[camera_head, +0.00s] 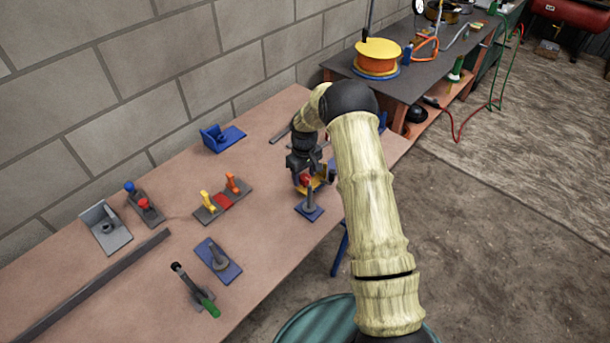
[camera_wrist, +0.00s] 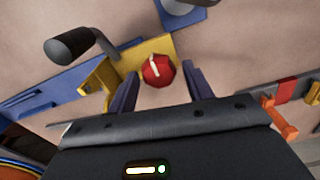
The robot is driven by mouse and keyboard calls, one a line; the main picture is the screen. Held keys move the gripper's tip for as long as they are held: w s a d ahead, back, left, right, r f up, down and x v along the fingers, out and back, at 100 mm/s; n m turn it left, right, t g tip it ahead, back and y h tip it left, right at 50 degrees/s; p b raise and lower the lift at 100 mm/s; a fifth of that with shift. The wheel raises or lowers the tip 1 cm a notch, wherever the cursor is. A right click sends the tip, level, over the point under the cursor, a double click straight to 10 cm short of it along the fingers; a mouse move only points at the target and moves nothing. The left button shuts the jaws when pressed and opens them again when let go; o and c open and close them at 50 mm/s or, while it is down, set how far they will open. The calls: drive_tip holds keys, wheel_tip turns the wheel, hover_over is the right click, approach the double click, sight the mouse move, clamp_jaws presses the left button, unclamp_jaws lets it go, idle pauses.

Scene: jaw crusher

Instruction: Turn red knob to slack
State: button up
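The red knob (camera_wrist: 157,74) with a white mark line on its face sits by a yellow bracket (camera_wrist: 150,48) in the wrist view. The mark runs roughly up and down in that picture, tilted slightly. The knob also shows as a small red spot (camera_head: 305,180) below my gripper in the head view. My gripper (camera_wrist: 160,69) is open, with one finger on each side of the knob. Gaps show between the fingers and the knob, so they appear apart. In the head view my gripper (camera_head: 303,167) hangs over the yellow bracket (camera_head: 320,184), partly covering it.
A dark-handled crank (camera_wrist: 78,42) and blue plates are close by in the wrist view. A blue base with a post (camera_head: 310,208) stands just in front of the bracket. Orange and yellow levers (camera_head: 222,198) are to the left. The table's front edge is near.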

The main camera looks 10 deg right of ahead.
sight(304, 178)
drive_tip(key=shift+o, duration=0.5)
drive_tip(key=shift+f, duration=0.1)
drive_tip(key=shift+d, duration=0.1)
wheel_tip(304, 178, up, 18)
drive_tip(key=b, duration=0.1)
drive_tip(key=shift+f+b, duration=0.25)
drive_tip(key=shift+b, duration=0.15)
drive_tip(key=s+r+m+t+p, duration=0.1)
drive_tip(key=s+r+m, duration=0.1)
drive_tip(key=s, duration=1.3)
drive_tip(key=s+r+m+t+p, duration=0.1)
drive_tip(key=s+r+m+p, duration=0.1)
drive_tip(key=s, duration=1.2)
drive_tip(key=shift+s+d+r+m+t, duration=0.15)
drive_tip(key=shift+s+r+m+t, duration=0.2)
drive_tip(key=shift+r+m, duration=0.35)
